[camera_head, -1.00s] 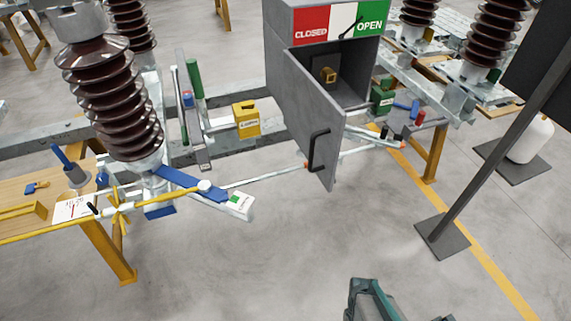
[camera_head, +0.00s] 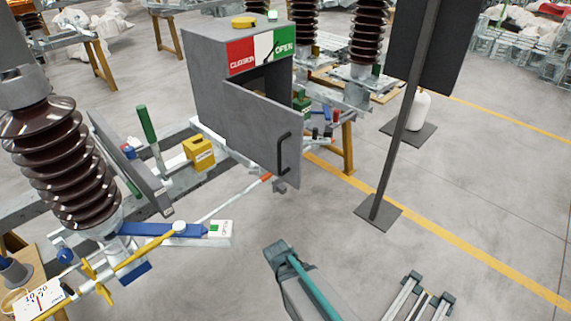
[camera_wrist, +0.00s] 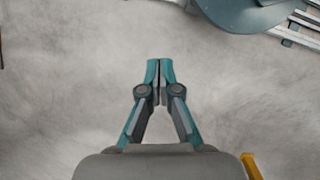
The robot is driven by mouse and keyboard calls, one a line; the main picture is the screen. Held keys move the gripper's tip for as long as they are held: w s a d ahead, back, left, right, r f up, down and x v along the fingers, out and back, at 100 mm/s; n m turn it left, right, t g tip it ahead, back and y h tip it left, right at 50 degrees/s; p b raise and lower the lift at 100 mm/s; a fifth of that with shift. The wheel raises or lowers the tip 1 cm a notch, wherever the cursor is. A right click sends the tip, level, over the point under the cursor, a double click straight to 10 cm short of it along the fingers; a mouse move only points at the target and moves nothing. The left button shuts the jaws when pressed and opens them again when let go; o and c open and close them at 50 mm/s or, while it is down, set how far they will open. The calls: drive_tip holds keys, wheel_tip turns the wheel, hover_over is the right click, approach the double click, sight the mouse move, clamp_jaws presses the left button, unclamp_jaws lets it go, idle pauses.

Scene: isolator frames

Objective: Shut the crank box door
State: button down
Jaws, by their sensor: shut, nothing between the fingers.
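The grey crank box (camera_head: 210,85) stands left of centre in the head view, with a red, white and green CLOSED/OPEN sign (camera_head: 262,50) at its top front. Its grey door (camera_head: 255,132) stands part open, swung out toward me from its left side. The dark opening shows above the door's sloping top edge. A black handle (camera_head: 283,154) is near the door's free right edge. My gripper (camera_wrist: 160,64) is shut and empty over bare floor in the wrist view. In the head view my arm shows at the bottom middle, apart from the door.
A blue lever with a white end (camera_head: 220,229) and a brown insulator (camera_head: 60,165) are at left. A yellow block (camera_head: 199,153) sits left of the box. A dark post on a flat base (camera_head: 378,213) stands at right. Floor in front of the door is clear.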

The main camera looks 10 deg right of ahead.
drive_tip(key=w+a+r+n+t+h, duration=0.1)
drive_tip(key=w+a+r+n, duration=0.2)
drive_tip(key=r, duration=0.5)
drive_tip(key=w+a+r+n+t+h, duration=0.1)
drive_tip(key=w+r+n+t, duration=0.15)
drive_tip(key=w+r, duration=0.45)
drive_tip(key=w+a+r+n+t, duration=0.1)
drive_tip(key=w+a+r+n, duration=0.15)
drive_tip(key=r, duration=0.75)
wheel_tip(320, 180, up, 29)
drive_tip(key=s+a+n+t+h, duration=0.2)
drive_tip(key=s+a+n+t, duration=0.15)
drive_tip(key=n, duration=0.35)
approach(298, 161)
drive_tip(key=x, duration=0.2)
drive_tip(key=p+x, duration=0.1)
drive_tip(key=x, duration=0.2)
drive_tip(key=shift+f, duration=0.4)
drive_tip(key=shift+w+d+f, duration=0.1)
drive_tip(key=shift+w+d, duration=0.1)
drive_tip(key=shift+d, duration=0.15)
drive_tip(key=shift+d, duration=0.1)
